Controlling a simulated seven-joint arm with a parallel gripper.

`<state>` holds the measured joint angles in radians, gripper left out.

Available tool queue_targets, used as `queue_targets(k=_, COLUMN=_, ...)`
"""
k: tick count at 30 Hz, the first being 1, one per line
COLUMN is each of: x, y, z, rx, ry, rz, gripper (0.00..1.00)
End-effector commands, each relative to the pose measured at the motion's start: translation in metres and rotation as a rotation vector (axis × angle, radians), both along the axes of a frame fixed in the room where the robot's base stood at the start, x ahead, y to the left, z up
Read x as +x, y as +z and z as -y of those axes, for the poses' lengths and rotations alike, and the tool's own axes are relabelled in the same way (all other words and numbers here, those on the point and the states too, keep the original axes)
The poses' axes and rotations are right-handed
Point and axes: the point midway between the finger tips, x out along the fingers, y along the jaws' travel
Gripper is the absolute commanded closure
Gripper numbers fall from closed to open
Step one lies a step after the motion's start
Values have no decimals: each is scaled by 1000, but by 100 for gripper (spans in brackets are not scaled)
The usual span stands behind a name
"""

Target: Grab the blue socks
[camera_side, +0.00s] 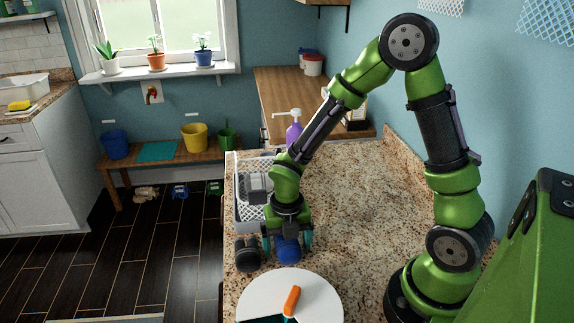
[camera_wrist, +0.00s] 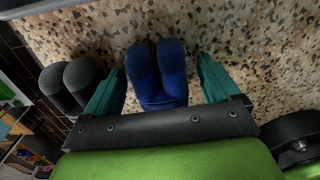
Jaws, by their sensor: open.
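The blue socks (camera_side: 288,249) are a rolled pair on the granite counter, under my gripper. In the wrist view the blue socks (camera_wrist: 157,72) lie between the two teal fingers, with a gap on each side. My gripper (camera_side: 287,242) is open and low over the counter, its fingers on either side of the socks. In the wrist view my gripper (camera_wrist: 158,82) holds nothing. The lower end of the socks is hidden behind the gripper's dark bar.
Dark grey socks (camera_side: 247,254) lie close to the left of my gripper, near the counter edge. A white round board (camera_side: 258,300) with an orange-handled item (camera_side: 291,300) is in front. The counter (camera_side: 365,190) to the right is clear.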

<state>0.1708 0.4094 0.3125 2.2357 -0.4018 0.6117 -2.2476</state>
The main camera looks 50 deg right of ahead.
Motion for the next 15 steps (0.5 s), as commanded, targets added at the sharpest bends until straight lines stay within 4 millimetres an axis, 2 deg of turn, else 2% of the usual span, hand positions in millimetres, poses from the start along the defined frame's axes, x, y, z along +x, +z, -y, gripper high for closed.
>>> queue_targets(k=3, x=0, y=0, z=0, rx=0, ry=0, rz=0, gripper=11)
queue_targets(k=4, x=0, y=0, z=0, rx=0, ry=0, rz=0, gripper=14)
queue_targets(k=12, x=0, y=1, z=0, rx=0, ry=0, rz=0, gripper=55)
queue_targets(k=15, x=0, y=1, z=0, rx=-1, ry=0, rz=1, gripper=67)
